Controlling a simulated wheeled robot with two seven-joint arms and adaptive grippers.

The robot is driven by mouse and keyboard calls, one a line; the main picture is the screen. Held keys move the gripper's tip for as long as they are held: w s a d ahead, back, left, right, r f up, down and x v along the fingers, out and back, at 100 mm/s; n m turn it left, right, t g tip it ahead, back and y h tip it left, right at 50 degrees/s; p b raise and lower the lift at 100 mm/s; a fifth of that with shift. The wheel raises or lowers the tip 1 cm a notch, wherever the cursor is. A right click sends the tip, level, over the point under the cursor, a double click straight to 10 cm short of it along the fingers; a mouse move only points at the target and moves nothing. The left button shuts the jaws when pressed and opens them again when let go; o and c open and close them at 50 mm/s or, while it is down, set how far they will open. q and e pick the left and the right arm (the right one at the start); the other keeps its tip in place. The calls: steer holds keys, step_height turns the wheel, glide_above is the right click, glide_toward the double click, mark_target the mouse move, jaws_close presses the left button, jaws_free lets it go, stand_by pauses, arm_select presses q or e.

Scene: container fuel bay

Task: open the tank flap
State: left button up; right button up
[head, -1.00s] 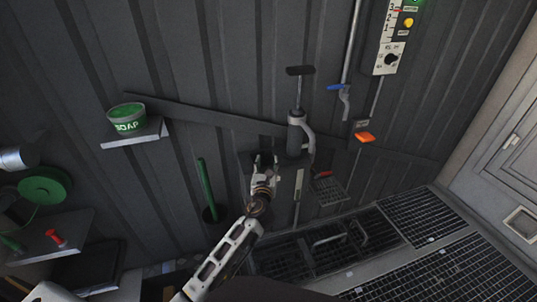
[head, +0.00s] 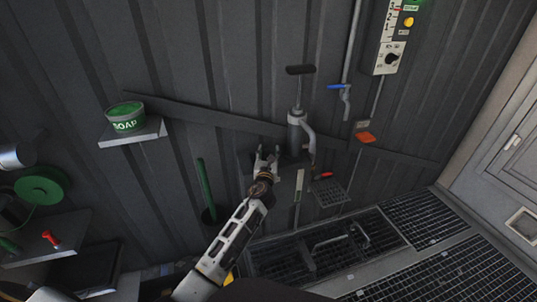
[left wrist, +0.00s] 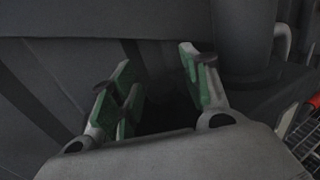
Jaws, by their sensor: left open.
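I cannot make out a tank flap for certain in either view. My left gripper (head: 267,152) is open and empty, in front of a dark box-like block (head: 245,160) on the ribbed wall, just left of the grey hand pump (head: 296,133). Its arm hides part of the block and the wall below. In the left wrist view, the green-padded fingers (left wrist: 158,60) stand apart with only dark surface between them. A grey cylinder (left wrist: 243,35) is close to their right. I cannot tell whether the fingers touch anything. My right gripper is not in view.
A green soap tin (head: 127,117) stands on a small shelf (head: 135,137) at left. A blue-handled tap (head: 340,87) and an orange piece (head: 365,137) are right of the pump. A wire basket (head: 330,192) hangs below. Gratings (head: 418,217) cover the floor at right.

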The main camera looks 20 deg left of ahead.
arm_select(q)
steer(key=shift+c, duration=0.4)
jaws_close()
steer(key=shift+a, duration=0.1)
